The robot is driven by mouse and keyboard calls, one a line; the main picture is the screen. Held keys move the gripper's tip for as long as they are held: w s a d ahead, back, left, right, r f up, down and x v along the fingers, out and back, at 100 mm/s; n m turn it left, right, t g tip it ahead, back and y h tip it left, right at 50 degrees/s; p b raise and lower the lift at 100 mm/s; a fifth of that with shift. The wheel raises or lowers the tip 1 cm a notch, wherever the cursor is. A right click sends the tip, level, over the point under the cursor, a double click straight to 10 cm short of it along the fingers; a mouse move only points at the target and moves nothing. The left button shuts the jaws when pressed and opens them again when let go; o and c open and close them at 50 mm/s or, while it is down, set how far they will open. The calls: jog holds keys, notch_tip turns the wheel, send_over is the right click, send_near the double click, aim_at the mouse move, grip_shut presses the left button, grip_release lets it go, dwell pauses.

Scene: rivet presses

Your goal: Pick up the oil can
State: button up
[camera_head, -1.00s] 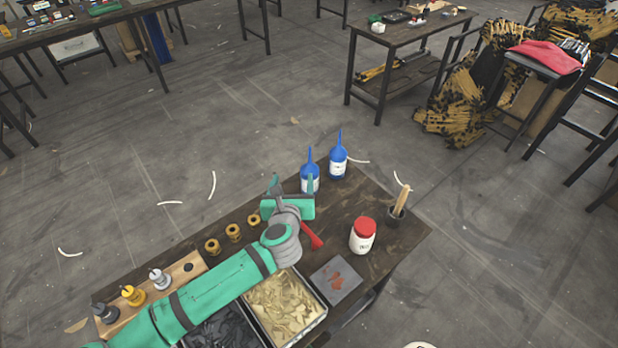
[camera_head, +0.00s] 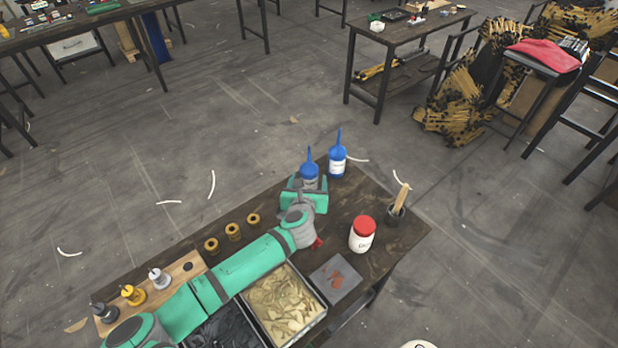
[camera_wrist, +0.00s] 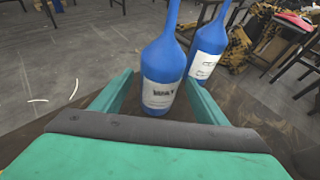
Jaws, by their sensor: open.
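Two blue cans with long thin spouts and white labels stand upright at the table's far edge. The left blue can (camera_head: 310,170) is between the open fingers of my gripper (camera_head: 307,186). In the wrist view this can (camera_wrist: 164,65) stands between the finger tips, its label facing me, with a gap on the left; I cannot tell whether the right finger touches it.
On the dark wooden table (camera_head: 385,260) are a white jar with red lid (camera_head: 362,235), a cup with a wooden-handled tool (camera_head: 397,206), a grey plate (camera_head: 336,280), a tray of light scraps (camera_head: 284,305) and several brass pieces (camera_head: 233,232). A red object (camera_head: 318,242) is mostly hidden by my arm.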

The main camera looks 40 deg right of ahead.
jog(key=shift+x, duration=0.75)
jog(key=c, duration=1.2)
jog(key=shift+w+a, duration=0.1)
jog(key=shift+w, duration=0.05)
jog(key=shift+c, duration=0.6)
jog(key=shift+d+r, duration=0.15)
jog(key=shift+d, duration=0.05)
jog(key=shift+a+r, duration=0.15)
jog(key=shift+r, duration=0.35)
jog(key=s+a+r, duration=0.1)
jog(key=r, duration=0.1)
jog(key=s+a+r, duration=0.1)
jog(key=r, duration=0.2)
jog(key=s+a+r, duration=0.1)
jog(key=a+r, duration=0.1)
jog(key=r, duration=0.1)
jog(key=shift+s, duration=0.25)
send_near(309, 163)
jog(key=shift+v, duration=2.55)
